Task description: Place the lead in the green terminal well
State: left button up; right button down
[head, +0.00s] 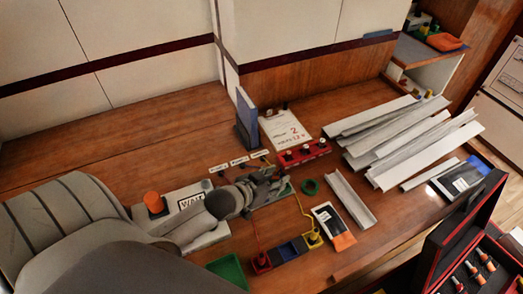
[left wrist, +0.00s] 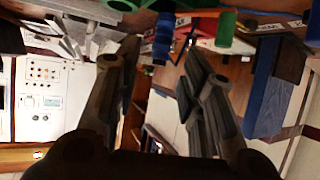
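My left gripper (head: 274,182) is over the terminal block in the middle of the bench. In the left wrist view its two fingers (left wrist: 163,55) stand apart. A blue cylindrical piece (left wrist: 162,38), perhaps a lead end, shows near the gap between the fingertips; I see no clear contact. Green parts (left wrist: 224,28) show beside it. In the head view the green-edged terminal block (head: 288,190) is partly hidden by the gripper. I cannot tell which part is the green well. A red lead (head: 256,230) and a yellow lead (head: 303,210) run towards the front. My right gripper is out of view.
Red (head: 261,263), dark blue (head: 289,249) and yellow (head: 313,240) blocks stand in front. A green tray (head: 228,270), green ring (head: 310,187) and blue upright panel (head: 247,118) are nearby. Grey channels (head: 410,135) crowd the right. The bench's back left is clear.

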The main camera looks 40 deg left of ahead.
pick_arm(q)
jog(key=v, duration=0.7)
jog(key=shift+s, duration=0.2)
dwell(0.4)
